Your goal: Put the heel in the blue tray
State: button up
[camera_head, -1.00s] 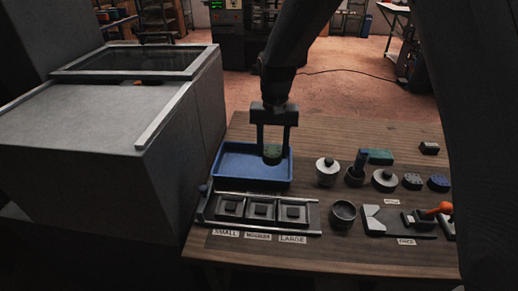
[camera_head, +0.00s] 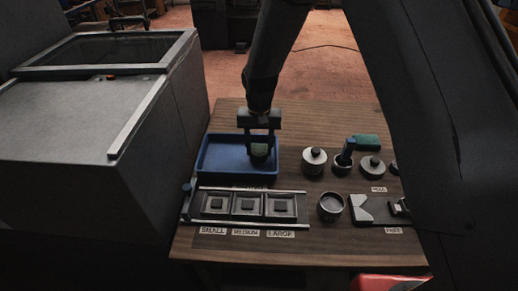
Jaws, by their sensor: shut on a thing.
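The blue tray (camera_head: 220,167) sits on the wooden table, behind the row of labelled slots. My gripper (camera_head: 260,150) points down over the right part of the tray. It is shut on the heel (camera_head: 260,150), a small dark green rounded piece between the fingers. The heel appears to be over or inside the tray; I cannot tell whether it touches the tray floor.
Slots marked small, medium and large (camera_head: 248,206) stand in front of the tray. Lidded pots (camera_head: 314,161), an open cup (camera_head: 330,207) and a green block (camera_head: 366,143) stand to the right. A large grey cabinet (camera_head: 75,125) is at the left.

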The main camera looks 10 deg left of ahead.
aim_at(259, 150)
jog(key=shift+f, duration=0.75)
jog(key=shift+f, duration=0.1)
jog(key=o, duration=1.1)
notch_tip(259, 150, up, 12)
jog(key=b, duration=0.4)
jog(key=s+d, duration=0.9)
jog(key=d, duration=0.4)
jog(key=s+d+r+t, duration=0.1)
jog(key=s+d, duration=0.8)
jog(key=d, duration=0.4)
jog(key=shift+s+r+m, duration=0.15)
jog(key=shift+s+m, duration=0.05)
jog(key=shift+m, duration=0.1)
